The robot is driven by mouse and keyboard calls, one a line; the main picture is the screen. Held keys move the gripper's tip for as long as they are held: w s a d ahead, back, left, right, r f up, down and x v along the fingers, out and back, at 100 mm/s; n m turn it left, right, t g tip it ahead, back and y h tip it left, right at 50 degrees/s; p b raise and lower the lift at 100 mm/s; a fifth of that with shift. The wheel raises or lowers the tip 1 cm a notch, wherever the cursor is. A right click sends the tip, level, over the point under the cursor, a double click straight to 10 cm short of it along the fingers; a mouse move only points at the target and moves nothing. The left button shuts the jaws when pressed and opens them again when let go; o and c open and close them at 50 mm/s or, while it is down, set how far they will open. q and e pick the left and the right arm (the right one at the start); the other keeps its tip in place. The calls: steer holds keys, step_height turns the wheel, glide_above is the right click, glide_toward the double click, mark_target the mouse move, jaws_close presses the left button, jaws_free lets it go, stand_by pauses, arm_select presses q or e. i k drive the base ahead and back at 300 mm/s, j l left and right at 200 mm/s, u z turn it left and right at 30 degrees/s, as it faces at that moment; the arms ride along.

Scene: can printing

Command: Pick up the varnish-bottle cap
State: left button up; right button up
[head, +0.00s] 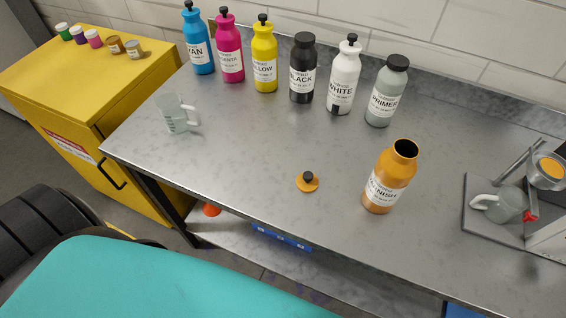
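The varnish-bottle cap (307,182) lies on the grey metal table (240,150), near the table's front edge. It is orange with a small black knob on top. The orange varnish bottle (386,182) stands upright and open to its right, apart from the cap. Neither of my grippers shows in the head view.
Several capped bottles, from cyan (198,42) to primer (387,92), stand along the back. A clear measuring cup (174,114) stands at the left. A device on a plate with another cup (503,205) is at the right. The table around the cap is clear.

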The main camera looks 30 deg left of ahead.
mark_target(307, 182)
steer(key=i+u, duration=0.15)
steer(key=u, duration=0.15)
steer(key=i+u, duration=0.15)
steer(key=u, duration=0.15)
steer(key=l+z, duration=0.3)
steer(key=z, duration=0.2)
steer(key=k+l+u, duration=0.15)
steer(key=k+l, duration=0.75)
steer(key=k, duration=0.05)
